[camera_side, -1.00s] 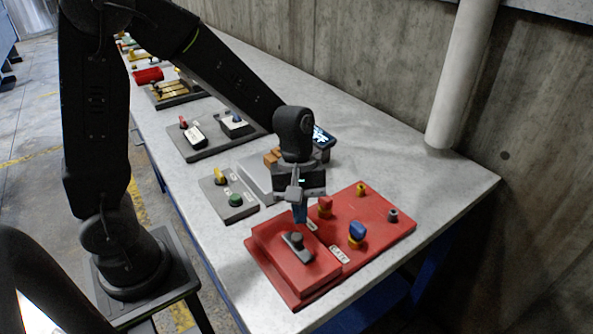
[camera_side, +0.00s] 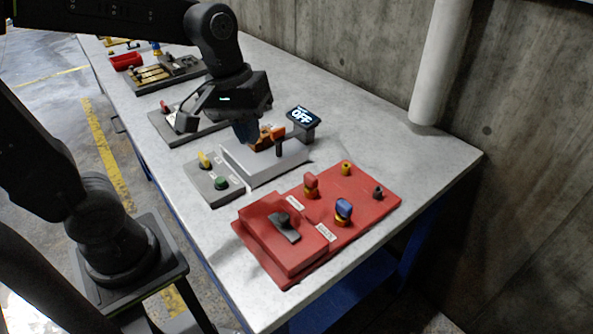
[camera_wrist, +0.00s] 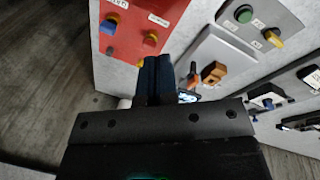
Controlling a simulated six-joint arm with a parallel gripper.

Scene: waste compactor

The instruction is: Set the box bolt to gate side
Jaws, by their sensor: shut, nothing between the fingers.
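I cannot tell for sure which part is the box bolt. An orange block (camera_side: 267,138) with a dark upright pin (camera_side: 279,147) stands on a light grey plate (camera_side: 262,166). The orange block also shows in the wrist view (camera_wrist: 214,72). A dark handle (camera_side: 285,229) sits on the raised red box (camera_side: 262,243), with white labels beside it on the red panel (camera_side: 368,205). My gripper (camera_side: 247,133) is shut and empty, pointing down beside the orange block and partly hiding it in the side view. Its blue-black fingers also show in the wrist view (camera_wrist: 155,75). Contact cannot be told.
The red panel carries a red knob (camera_side: 311,183), a blue knob (camera_side: 343,210) and small posts. A small display reading OFF (camera_side: 303,116) stands behind the grey plate. The right table end is clear.

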